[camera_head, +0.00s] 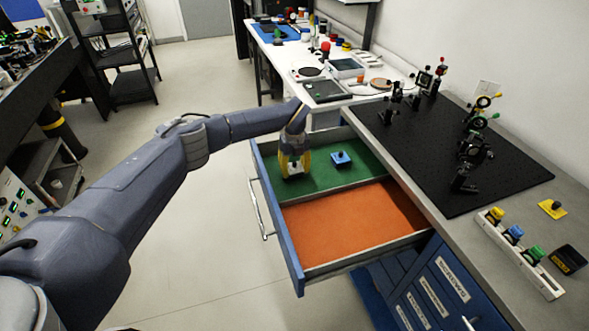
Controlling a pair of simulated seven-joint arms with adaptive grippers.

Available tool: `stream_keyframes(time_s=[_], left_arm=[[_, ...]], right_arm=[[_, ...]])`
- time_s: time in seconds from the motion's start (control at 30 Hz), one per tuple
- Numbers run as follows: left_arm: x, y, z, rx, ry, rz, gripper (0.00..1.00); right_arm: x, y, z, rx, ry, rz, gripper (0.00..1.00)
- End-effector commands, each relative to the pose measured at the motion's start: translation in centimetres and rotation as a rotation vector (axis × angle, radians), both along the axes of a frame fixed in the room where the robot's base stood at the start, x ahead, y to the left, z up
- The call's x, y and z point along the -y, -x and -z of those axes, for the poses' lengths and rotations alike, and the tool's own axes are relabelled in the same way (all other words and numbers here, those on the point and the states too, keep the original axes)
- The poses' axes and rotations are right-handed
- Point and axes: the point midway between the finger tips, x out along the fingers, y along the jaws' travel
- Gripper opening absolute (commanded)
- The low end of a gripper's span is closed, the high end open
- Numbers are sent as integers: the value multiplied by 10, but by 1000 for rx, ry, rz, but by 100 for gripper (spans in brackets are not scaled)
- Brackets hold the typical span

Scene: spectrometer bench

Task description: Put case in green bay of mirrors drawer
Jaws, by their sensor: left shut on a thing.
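The drawer (296,268) is pulled open, with a green bay (325,181) at the back and an orange bay (350,222) at the front. My left gripper (294,168) reaches down into the green bay at its left side. Its yellow fingers are shut on a small pale case (295,172), mostly hidden by the fingers. I cannot tell whether the case touches the green floor. A blue block with a dark knob (341,159) sits in the green bay, to the right of the gripper and apart from it. My right gripper is not in view.
A divider separates the bays; the orange bay is empty. The black breadboard (450,155) with several optic mounts lies on the bench at right. A white rack (520,252) with coloured knobbed pieces stands at the bench front. The drawer handle (262,208) sticks out left.

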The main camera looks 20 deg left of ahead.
Motion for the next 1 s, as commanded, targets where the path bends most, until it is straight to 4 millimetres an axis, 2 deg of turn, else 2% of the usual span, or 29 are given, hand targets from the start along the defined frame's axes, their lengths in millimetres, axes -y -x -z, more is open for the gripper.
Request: stream_keyframes(time_s=[0.3, 0.33, 0.5, 0.8, 1.0], left_arm=[[0, 0, 3, 0, 0, 0, 23], [0, 0, 2, 0, 0, 1, 53], [0, 0, 2, 0, 0, 1, 70], [0, 0, -1, 1, 0, 0, 70], [0, -1, -23, 3, 1, 2, 70]], right_arm=[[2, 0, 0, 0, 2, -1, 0], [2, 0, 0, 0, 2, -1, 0], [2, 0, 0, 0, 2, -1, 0], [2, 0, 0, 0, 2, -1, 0], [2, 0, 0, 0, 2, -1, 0]])
